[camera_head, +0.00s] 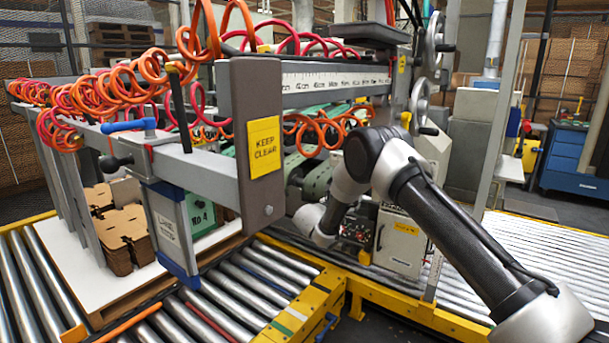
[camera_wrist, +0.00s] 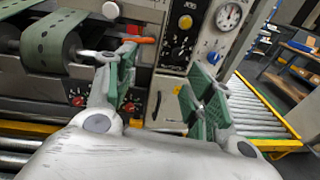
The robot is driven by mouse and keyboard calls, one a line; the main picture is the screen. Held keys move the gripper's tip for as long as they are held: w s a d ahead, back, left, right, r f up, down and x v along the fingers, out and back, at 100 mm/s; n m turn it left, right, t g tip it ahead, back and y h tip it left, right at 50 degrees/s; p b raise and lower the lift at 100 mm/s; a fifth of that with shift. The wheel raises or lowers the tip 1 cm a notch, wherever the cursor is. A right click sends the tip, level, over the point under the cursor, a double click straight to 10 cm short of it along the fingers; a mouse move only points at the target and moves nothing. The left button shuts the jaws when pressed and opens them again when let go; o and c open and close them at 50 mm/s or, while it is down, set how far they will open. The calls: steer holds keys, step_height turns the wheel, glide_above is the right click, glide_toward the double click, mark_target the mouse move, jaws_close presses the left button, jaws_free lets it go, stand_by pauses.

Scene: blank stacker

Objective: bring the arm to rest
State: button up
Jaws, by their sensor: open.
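My arm (camera_head: 440,215) reaches in from the lower right in the head view, bends at a high elbow and goes down toward the stacker machine. Its far end is near the machine's control box (camera_head: 402,240); I cannot make out the fingers there. In the wrist view my gripper (camera_wrist: 165,92) is open, with green-padded fingers spread wide and nothing held between them. The machine's front panel (camera_wrist: 178,55), with a yellow knob and a gauge, stands in front of the fingers. I cannot tell how close they are to it.
The stacker frame (camera_head: 248,150) with orange and red coiled hoses fills the left. Cardboard blanks (camera_head: 120,240) sit on a white sheet inside it. Roller conveyors (camera_head: 240,290) run below. A green belt (camera_wrist: 50,38) is left of my gripper. A blue cabinet (camera_head: 578,160) stands back right.

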steer(key=s+d+f+m+g+h, duration=0.1)
steer(key=s+d+f+m+g, duration=0.35)
steer(key=s+d, duration=0.25)
steer(key=s+d+r+m+g+y, duration=0.1)
steer(key=s+d+r+m+g, duration=0.25)
steer(key=s, duration=0.25)
steer(key=s+d+r+m+g, duration=0.25)
steer(key=s+d+m, duration=0.2)
steer(key=s, duration=0.25)
steer(key=s+d+r+m+y, duration=0.1)
steer(key=s+r+m+y, duration=0.2)
steer(key=s, duration=1)
steer(key=s+d+r+m+t+y, duration=0.1)
steer(key=s+r+m+y, duration=0.3)
steer(key=s+r, duration=0.6)
steer(key=s+d+r+m+y, duration=0.3)
steer(key=s+r+m, duration=0.4)
steer(key=s, duration=0.8)
steer(key=shift+s+r+t+y, duration=0.2)
steer(key=shift+s+t+y, duration=0.15)
steer(key=shift+y, duration=0.15)
steer(key=shift+m, duration=0.25)
